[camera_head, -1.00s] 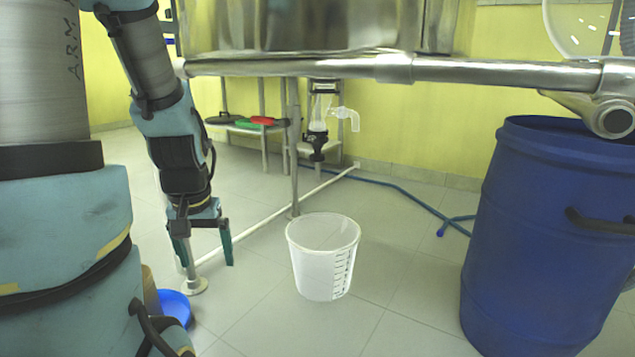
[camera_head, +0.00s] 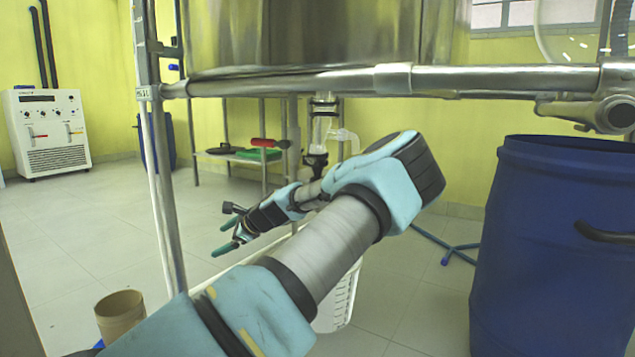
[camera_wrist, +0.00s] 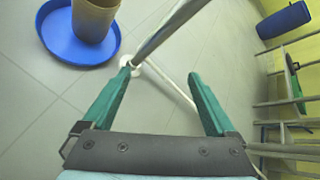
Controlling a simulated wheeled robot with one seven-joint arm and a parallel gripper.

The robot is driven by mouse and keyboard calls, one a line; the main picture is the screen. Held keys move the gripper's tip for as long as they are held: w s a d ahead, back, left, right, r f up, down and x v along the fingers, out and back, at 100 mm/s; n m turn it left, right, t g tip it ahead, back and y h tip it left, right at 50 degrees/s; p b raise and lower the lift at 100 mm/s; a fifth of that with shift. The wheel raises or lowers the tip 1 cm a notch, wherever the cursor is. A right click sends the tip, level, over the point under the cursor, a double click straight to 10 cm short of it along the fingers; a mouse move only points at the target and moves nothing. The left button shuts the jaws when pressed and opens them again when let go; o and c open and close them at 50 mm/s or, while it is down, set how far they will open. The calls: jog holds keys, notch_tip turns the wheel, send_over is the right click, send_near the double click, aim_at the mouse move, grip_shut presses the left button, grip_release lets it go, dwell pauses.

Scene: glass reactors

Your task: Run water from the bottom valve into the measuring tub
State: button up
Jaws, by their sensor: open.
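The bottom valve (camera_head: 318,157) hangs under the steel vessel (camera_head: 300,35), with a clear glass piece above its black lower part and a pale side spout (camera_head: 345,140). My arm crosses in front and hides part of it. The translucent measuring tub (camera_head: 343,300) stands on the floor, mostly hidden behind my arm; its printed scale shows at the right. My gripper (camera_head: 226,237) is left of the valve and tub, pointing left, open and empty. In the wrist view my gripper (camera_wrist: 165,90) has its green fingers wide apart, with a steel frame leg behind them.
A blue drum (camera_head: 560,250) stands at the right. A steel rail (camera_head: 480,75) runs across above my arm. A brown pot (camera_head: 121,315) is at lower left; the wrist view shows it in a blue basin (camera_wrist: 60,48). A shelf with red and green things (camera_head: 262,154) stands behind.

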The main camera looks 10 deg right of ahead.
jog(key=d+r+m+t+h, duration=0.1)
jog(key=d+r+m+t, duration=0.3)
jog(key=d, duration=0.7)
jog(key=w+d+r+m+t+h, duration=0.1)
jog(key=d+r+m+t, duration=0.3)
jog(key=d, duration=0.7)
jog(key=d+r+m+t+h, duration=0.2)
jog(key=d+r+m, duration=0.3)
jog(key=d, duration=0.6)
jog(key=shift+m, duration=0.5)
jog(key=b+x, duration=0.1)
jog(key=x, duration=0.2)
jog(key=f+b+x, duration=0.1)
jog(key=b+x, duration=0.1)
jog(key=x, duration=0.1)
jog(key=b+x, duration=0.2)
jog(key=x, duration=0.2)
jog(key=shift+a+f, duration=0.15)
jog(key=shift+w+a+b, duration=0.1)
jog(key=shift+w+b, duration=0.2)
jog(key=shift+c, duration=0.3)
jog(key=c, duration=1.3)
